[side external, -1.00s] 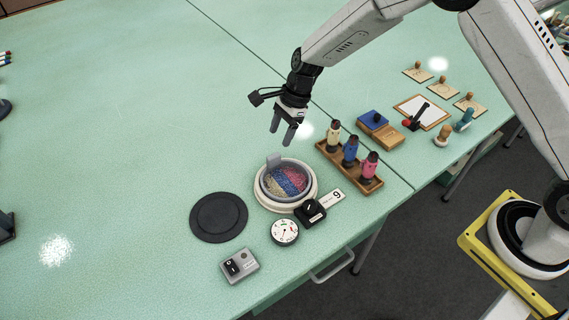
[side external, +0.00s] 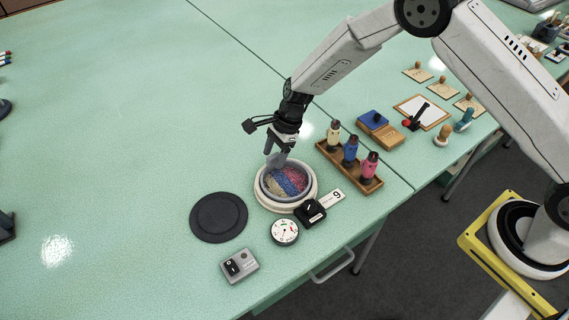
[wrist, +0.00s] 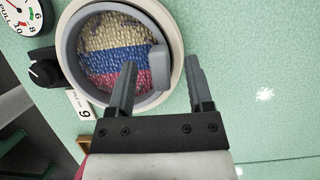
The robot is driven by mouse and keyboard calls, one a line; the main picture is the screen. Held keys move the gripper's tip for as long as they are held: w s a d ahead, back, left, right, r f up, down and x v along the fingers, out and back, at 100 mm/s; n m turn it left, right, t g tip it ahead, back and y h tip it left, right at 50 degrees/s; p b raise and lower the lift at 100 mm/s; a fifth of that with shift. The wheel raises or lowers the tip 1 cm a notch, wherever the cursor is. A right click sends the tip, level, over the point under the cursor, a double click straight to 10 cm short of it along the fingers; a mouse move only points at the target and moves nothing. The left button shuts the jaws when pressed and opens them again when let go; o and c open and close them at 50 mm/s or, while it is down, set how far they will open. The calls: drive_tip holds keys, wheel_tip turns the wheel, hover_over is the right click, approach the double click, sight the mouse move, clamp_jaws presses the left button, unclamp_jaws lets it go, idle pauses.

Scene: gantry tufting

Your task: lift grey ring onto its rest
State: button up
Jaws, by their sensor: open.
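The grey ring (side external: 264,191) sits in a cream round base (side external: 287,208), around a tufted disc (side external: 288,181) in tan, blue and pink bands. In the wrist view the ring (wrist: 67,55) has a raised grey tab (wrist: 159,58) on its rim. My gripper (side external: 276,161) is at the ring's far side, by the tab. In the wrist view its open fingers (wrist: 161,66) appear on either side of the tab; I cannot tell whether they touch it. A flat black round pad (side external: 218,217), possibly the rest, lies empty left of the base.
A black knob unit (side external: 310,212) with a 9 card and a white dial (side external: 285,232) stand close in front. A grey switch box (side external: 239,265) is nearer. A wooden rack (side external: 369,184) of three bottles stands right.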

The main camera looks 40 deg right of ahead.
drive_tip(key=shift+a+f, duration=0.2)
drive_tip(key=shift+f, duration=0.25)
drive_tip(key=shift+c, duration=0.2)
clamp_jaws()
